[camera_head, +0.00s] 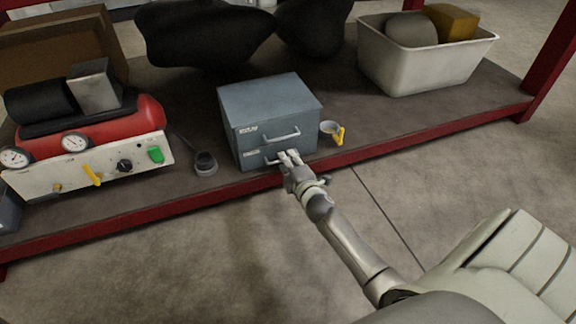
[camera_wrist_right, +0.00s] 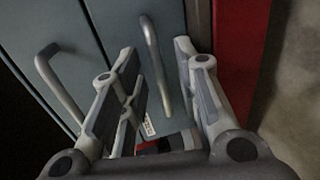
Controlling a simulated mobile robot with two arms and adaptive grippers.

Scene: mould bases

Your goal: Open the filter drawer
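A blue-grey cabinet (camera_head: 270,110) with two drawers stands on the shelf. The upper drawer has a bar handle (camera_head: 282,134) and the lower drawer has another below it; both drawers look closed. Each drawer has a small label, too small to read. My right gripper (camera_head: 290,158) is at the lower drawer's front. In the right wrist view its fingers (camera_wrist_right: 160,80) are spread, with the lower handle (camera_wrist_right: 153,60) between them and gaps showing on both sides. The upper handle (camera_wrist_right: 58,82) is left of the fingers there. My left gripper is not in view.
The shelf's red front edge (camera_head: 420,141) runs just below the cabinet. A small cup with a yellow handle (camera_head: 340,135) stands right of it, a dark round pot (camera_head: 205,162) left. A red compressor (camera_head: 140,120) is further left, a white bin (camera_head: 422,72) back right.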

